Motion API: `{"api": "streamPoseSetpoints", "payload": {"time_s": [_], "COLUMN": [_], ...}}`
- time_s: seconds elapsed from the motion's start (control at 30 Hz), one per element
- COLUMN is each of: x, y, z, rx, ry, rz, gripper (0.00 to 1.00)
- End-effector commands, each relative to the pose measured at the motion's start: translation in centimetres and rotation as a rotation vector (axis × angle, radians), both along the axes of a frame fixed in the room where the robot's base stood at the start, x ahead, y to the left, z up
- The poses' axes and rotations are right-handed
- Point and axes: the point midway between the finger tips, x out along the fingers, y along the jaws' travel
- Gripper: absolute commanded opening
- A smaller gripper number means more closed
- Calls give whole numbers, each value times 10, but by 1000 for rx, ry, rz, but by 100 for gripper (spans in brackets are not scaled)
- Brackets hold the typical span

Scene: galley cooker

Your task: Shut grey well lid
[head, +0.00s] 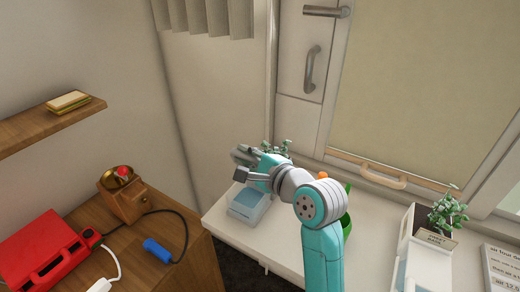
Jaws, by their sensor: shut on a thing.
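My gripper (243,165) is at the end of my teal and grey arm, above the left part of the white counter (232,232). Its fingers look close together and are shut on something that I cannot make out. I cannot pick out a grey well lid for certain. A pale blue-grey box-like thing (250,207) is on the counter just below my gripper, partly hidden by it and the arm. I cannot tell whether the gripper touches it.
A green thing (347,222) and a potted plant are partly behind my arm. A white holder (425,262) and another plant (446,212) stand at the right. At the left, a wooden cabinet bears a red case (45,255), a grinder (124,198) and a blue cylinder (157,250).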

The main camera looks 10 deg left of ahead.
Motion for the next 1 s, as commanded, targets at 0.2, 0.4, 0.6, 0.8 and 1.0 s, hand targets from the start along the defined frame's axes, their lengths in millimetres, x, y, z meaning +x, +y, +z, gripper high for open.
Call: {"api": "streamPoseSetpoints", "payload": {"time_s": [0.2, 0.4, 0.6, 0.8, 1.0], "x": [-22, -41, -55, -65, -71], "y": [19, 26, 31, 34, 36], "z": [-18, -36, -58, -78, -99], "rx": [-71, -135, -199, -242, -242], "ry": [-189, -368, -541, -664, -661], "rz": [2, 2, 1, 0, -1], "gripper": [0, 0, 0, 0, 0]}}
